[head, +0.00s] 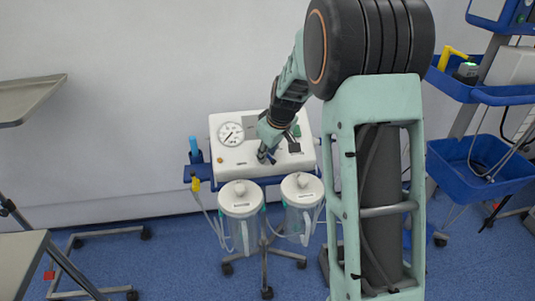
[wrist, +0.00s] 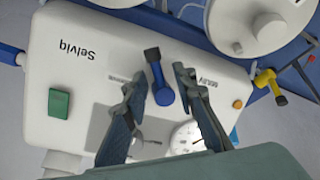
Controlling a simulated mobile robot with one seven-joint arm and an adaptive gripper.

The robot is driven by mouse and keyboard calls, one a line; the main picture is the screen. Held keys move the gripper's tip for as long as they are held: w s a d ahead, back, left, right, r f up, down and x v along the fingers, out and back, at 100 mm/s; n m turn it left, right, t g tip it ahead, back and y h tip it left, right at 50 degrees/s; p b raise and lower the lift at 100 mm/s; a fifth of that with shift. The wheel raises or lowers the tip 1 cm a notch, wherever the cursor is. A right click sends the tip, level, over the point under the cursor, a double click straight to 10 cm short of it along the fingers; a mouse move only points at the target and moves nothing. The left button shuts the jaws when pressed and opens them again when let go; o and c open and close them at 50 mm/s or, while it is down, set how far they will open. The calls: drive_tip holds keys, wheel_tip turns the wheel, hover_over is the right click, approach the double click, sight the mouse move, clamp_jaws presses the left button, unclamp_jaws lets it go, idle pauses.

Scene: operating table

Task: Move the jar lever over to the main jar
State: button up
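The jar lever (wrist: 160,85) is a small blue handle with a black tip on the front of the white suction unit (head: 232,158). In the wrist view it sits between the two fingers of my gripper (wrist: 158,80), which is open. I see a gap on each side of the lever. In the head view my gripper (head: 266,150) is at the unit's front and hides most of the lever. Two clear jars with white lids, a left jar (head: 241,205) and a right jar (head: 301,195), hang below. Small labels flank the lever; I cannot read which jar is main.
The unit carries a gauge (head: 230,134), a green button (wrist: 60,102) and an orange knob (wrist: 237,103). A yellow connector (wrist: 268,82) is beside it. A grey tray (head: 30,98) is at the left and a blue cart (head: 485,165) at the right. Hoses hang by the jars.

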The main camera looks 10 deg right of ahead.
clamp_jaws()
drive_tip(key=shift+r, duration=0.1)
drive_tip(key=shift+w, duration=0.1)
